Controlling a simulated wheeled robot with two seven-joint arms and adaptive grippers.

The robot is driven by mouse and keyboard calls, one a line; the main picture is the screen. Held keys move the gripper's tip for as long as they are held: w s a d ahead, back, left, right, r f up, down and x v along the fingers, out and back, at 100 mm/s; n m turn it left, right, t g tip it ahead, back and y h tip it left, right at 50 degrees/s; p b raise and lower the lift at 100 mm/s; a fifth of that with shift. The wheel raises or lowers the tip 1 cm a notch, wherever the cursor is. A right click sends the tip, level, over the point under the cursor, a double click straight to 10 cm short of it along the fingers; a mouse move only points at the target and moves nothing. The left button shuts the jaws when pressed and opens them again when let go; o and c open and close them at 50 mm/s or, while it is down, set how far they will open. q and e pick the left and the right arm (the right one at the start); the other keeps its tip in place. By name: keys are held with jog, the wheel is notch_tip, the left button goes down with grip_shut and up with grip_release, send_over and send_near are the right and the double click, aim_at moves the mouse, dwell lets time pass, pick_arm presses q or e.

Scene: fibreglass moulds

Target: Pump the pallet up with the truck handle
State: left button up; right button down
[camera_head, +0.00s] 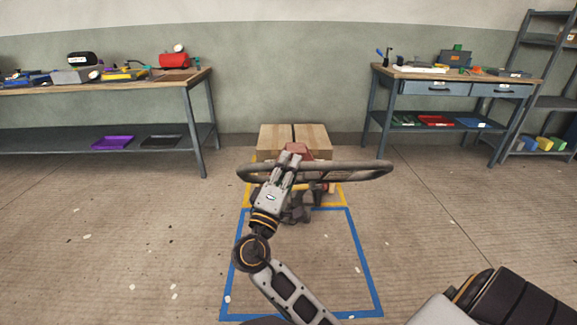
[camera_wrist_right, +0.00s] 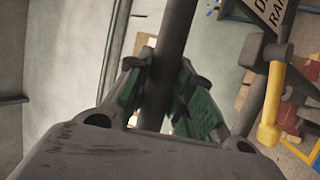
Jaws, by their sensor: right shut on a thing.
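The truck handle is a dark oval loop (camera_head: 387,169) in the middle of the head view. My right gripper (camera_head: 288,160) is shut on the handle's bar, toward the left half of the loop. In the right wrist view a dark round bar (camera_wrist_right: 175,35) runs between the green-padded fingers of the right gripper (camera_wrist_right: 163,85). Beyond the handle, a wooden load (camera_head: 280,137) shows, with red truck parts (camera_head: 322,150) in front of it. The pallet is mostly hidden by the handle and my arm; I cannot tell its height. My left gripper is not in view.
A blue floor outline (camera_head: 367,265) lies in front of the truck, and a yellow one (camera_head: 340,197) surrounds the load. Workbenches stand at left (camera_head: 190,80) and right (camera_head: 465,77), with a shelf rack (camera_head: 545,100) far right. The floor between is mostly clear, with scattered pale scraps.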

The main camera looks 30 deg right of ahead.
jog(key=shift+f, duration=0.15)
jog(key=c, duration=1.2)
grip_release()
jog(key=shift+w, duration=0.1)
jog(key=shift+c, duration=0.2)
jog(key=shift+r, duration=5.05)
jog(key=shift+f, duration=0.15)
